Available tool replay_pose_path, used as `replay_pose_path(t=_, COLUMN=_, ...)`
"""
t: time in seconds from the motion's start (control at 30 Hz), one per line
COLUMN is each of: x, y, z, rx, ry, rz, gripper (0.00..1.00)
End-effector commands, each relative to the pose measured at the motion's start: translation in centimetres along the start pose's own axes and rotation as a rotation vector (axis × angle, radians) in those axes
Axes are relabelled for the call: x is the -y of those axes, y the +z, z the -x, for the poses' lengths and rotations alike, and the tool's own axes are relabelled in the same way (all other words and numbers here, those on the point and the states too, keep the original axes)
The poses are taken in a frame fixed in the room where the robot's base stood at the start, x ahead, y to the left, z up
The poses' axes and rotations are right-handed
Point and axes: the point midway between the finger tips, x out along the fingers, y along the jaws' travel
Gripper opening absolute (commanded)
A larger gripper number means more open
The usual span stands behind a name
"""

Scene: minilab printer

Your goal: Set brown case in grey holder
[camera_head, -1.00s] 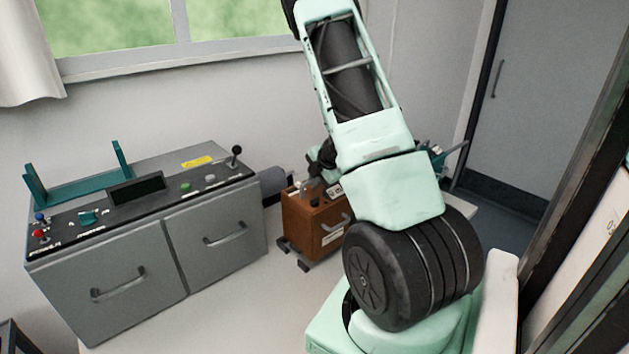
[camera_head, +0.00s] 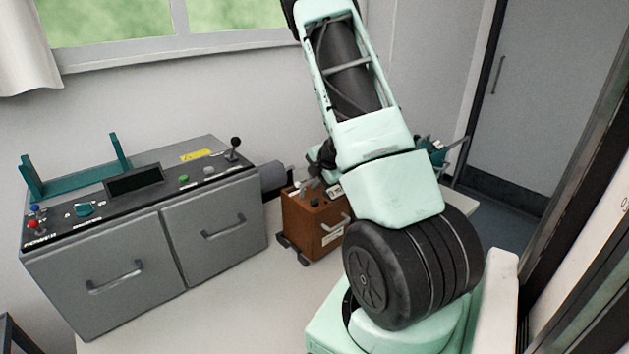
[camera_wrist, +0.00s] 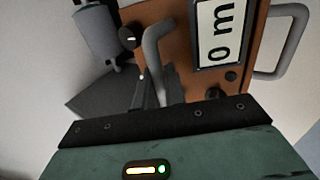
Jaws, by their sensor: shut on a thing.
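The brown case (camera_head: 305,229) stands upright on the white table, right of the large grey machine, partly hidden by my arm. In the wrist view the brown case (camera_wrist: 178,17) fills the upper middle, with a white label and grey handles. My gripper (camera_wrist: 155,92) is shut on the nearer grey handle (camera_wrist: 156,48). In the head view my gripper is mostly hidden behind my arm. Dark grey bars (camera_head: 303,260) show at the foot of the case; they look like the grey holder, but whether the case is fully seated in it I cannot tell.
The grey machine (camera_head: 214,235), with drawers, buttons and a teal bracket (camera_head: 75,183) on top, stands left of the case. A grey cylinder (camera_head: 272,176) juts from its side toward the case. Bare white table (camera_head: 235,305) lies in front. A teal object (camera_head: 432,152) sits behind my arm.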

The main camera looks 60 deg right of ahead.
Motion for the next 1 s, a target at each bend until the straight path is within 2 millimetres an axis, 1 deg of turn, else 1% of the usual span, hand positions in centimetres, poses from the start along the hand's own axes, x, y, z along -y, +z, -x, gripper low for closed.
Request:
replay_pose_path(t=0.5, x=0.6, y=0.0, z=-1.1, rx=0.001, ry=0.003, rz=0.000, gripper=0.00)
replay_pose_path(t=0.83, x=0.7, y=0.0, z=-1.2, rx=0.001, ry=0.003, rz=0.000, gripper=0.00)
replay_pose_path(t=0.87, x=0.7, y=0.0, z=-1.2, rx=0.001, ry=0.003, rz=0.000, gripper=0.18)
replay_pose_path(t=0.9, x=0.7, y=0.0, z=-1.2, rx=0.001, ry=0.003, rz=0.000, gripper=0.29)
replay_pose_path(t=0.93, x=0.7, y=0.0, z=-1.2, rx=0.001, ry=0.003, rz=0.000, gripper=0.37)
replay_pose_path(t=1.0, x=0.7, y=0.0, z=-1.2, rx=0.000, ry=0.002, rz=0.000, gripper=0.38)
